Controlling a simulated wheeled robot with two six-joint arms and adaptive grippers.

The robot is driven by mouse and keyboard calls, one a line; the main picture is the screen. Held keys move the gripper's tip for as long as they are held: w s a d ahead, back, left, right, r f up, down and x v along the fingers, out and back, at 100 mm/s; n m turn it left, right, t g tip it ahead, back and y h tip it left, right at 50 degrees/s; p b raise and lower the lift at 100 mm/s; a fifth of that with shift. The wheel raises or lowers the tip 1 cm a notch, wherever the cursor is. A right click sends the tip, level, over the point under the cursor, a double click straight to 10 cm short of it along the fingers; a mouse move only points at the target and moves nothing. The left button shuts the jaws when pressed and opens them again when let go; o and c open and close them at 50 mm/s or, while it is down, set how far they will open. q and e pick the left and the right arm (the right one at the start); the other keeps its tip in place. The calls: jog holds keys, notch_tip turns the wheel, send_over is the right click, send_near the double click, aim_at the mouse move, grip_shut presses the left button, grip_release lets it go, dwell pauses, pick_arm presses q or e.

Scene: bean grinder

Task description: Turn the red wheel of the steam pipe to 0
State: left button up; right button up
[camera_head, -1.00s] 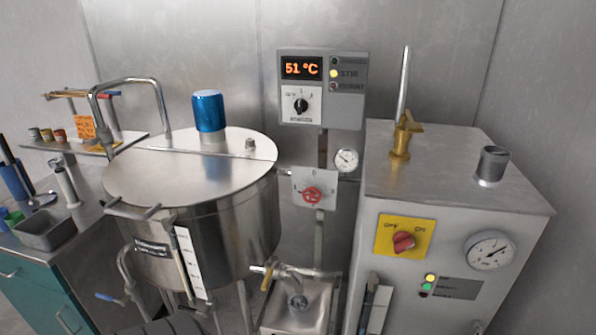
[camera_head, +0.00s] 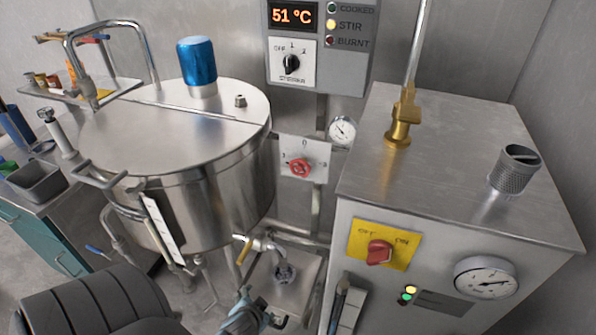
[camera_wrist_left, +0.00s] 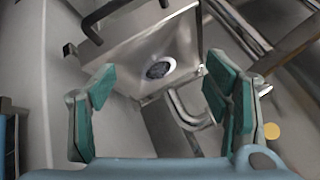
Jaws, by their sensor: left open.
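The red wheel (camera_head: 300,167) sits on a pale plate (camera_head: 316,149) on the steam pipe, between the kettle and the grey cabinet. A 0 is marked at the top of the plate; which mark the wheel points to is too small to tell. My left gripper (camera_head: 250,314) is low at the bottom of the head view, well below and apart from the wheel. In the left wrist view my left gripper (camera_wrist_left: 158,82) is open and empty, above a steel basin (camera_wrist_left: 184,40) with a round drain. The wheel is not identifiable there. My right gripper is not in view.
The steel kettle (camera_head: 215,195) stands left of the wheel, with a brass-handled tap (camera_head: 246,242) below it. A gauge (camera_head: 342,131) is at its upper right. The grey cabinet (camera_head: 440,205) stands close on the right. The control box (camera_head: 345,65) hangs above.

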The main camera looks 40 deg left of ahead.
pick_arm(q)
jog(key=w+a+r+t+y, duration=0.2)
jog(key=w+r, duration=0.1)
jog(key=r, duration=0.4)
jog(key=w+a+r+t+y, duration=0.1)
jog(key=w+a+r+t, duration=0.15)
jog(key=r, duration=0.45)
jog(key=m+t+h, duration=0.1)
jog(key=m+t, duration=0.3)
jog(key=t, duration=0.3)
send_near(298, 170)
jog(key=shift+g, duration=0.25)
jog(key=p+x, duration=0.1)
jog(key=x, duration=0.9)
jog(key=shift+w+a+r, duration=0.1)
jog(key=shift+w+r, duration=0.05)
jog(key=shift+w, duration=0.2)
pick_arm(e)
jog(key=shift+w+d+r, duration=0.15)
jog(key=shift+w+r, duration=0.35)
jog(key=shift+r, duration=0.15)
pick_arm(q)
jog(key=shift+m, duration=0.3)
jog(key=c, duration=1.2)
